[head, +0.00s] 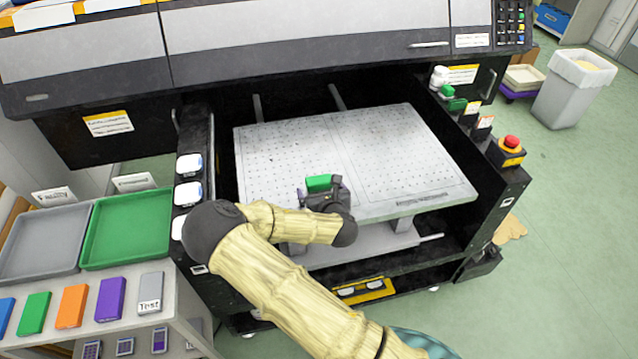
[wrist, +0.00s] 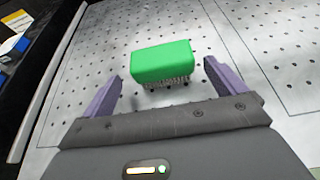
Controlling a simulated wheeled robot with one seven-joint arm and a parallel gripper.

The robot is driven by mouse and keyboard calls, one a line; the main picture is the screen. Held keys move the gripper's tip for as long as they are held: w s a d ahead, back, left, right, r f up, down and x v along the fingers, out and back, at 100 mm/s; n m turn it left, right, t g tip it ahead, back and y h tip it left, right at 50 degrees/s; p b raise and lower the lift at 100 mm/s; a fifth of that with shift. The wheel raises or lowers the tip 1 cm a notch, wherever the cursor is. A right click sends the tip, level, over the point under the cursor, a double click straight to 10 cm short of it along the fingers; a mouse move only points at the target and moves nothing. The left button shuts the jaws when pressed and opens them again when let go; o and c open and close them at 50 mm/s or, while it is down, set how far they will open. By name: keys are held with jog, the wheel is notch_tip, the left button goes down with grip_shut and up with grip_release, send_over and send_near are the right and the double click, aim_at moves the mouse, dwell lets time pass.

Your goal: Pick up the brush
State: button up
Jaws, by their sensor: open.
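The brush is a green block with pale bristles, lying on the perforated grey plate; it shows in the wrist view (wrist: 163,63) and in the head view (head: 319,183). My gripper (wrist: 163,85) has its two purple fingers spread apart, and the brush sits between and just ahead of the fingertips. No contact between fingers and brush shows. In the head view my gripper (head: 308,195) is over the near part of the plate, with my wrist hiding part of it.
The perforated plate (head: 400,150) lies inside a black machine frame. A red stop button (head: 511,142) and small bottles (head: 439,77) stand on its right side. White-lidded containers (head: 188,193) line its left side. Grey (head: 42,245) and green (head: 127,228) trays sit at left.

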aim_at(321, 187)
jog(key=p+x, duration=0.1)
jog(key=x, duration=0.3)
jog(key=shift+d, duration=0.15)
jog(key=shift+c, duration=0.5)
jog(key=c, duration=1)
